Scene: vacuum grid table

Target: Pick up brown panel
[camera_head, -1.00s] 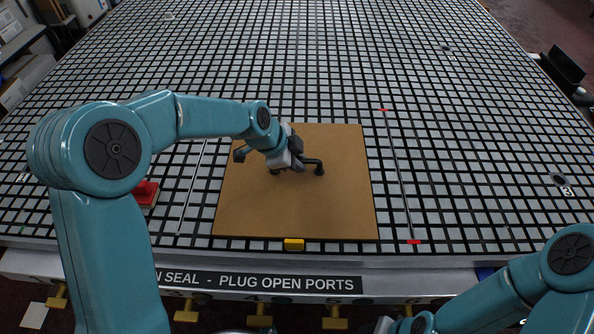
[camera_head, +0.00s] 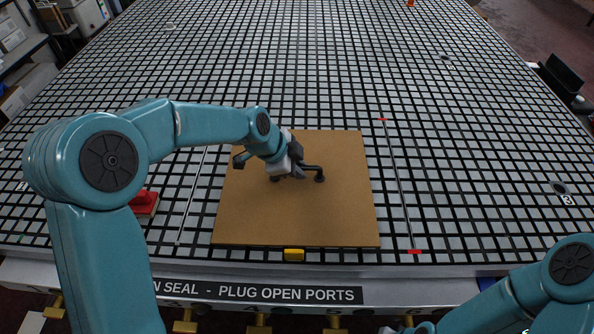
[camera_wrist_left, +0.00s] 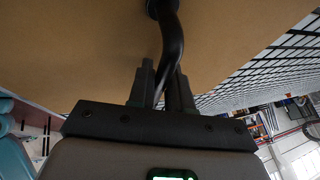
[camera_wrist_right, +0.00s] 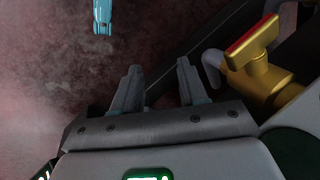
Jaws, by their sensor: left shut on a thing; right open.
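The brown panel (camera_head: 345,215) lies flat over the near middle of the grid table; I cannot tell whether it is slightly clear of the surface. A black handle (camera_head: 313,167) with round feet stands on it. My left gripper (camera_head: 297,168) is over the panel's middle, shut on this handle. In the left wrist view the dark handle bar (camera_wrist_left: 172,40) runs between the fingers (camera_wrist_left: 160,80), with the panel (camera_wrist_left: 80,50) behind. My right gripper (camera_wrist_right: 158,85) is open and empty in the right wrist view, over dark floor beside the table's front.
A red-handled block (camera_head: 144,203) sits left of the panel. A yellow stop (camera_head: 294,255) is at its near edge. A thin rod with red ends (camera_head: 397,185) lies to its right. A yellow valve with a red handle (camera_wrist_right: 255,60) is right of my right gripper.

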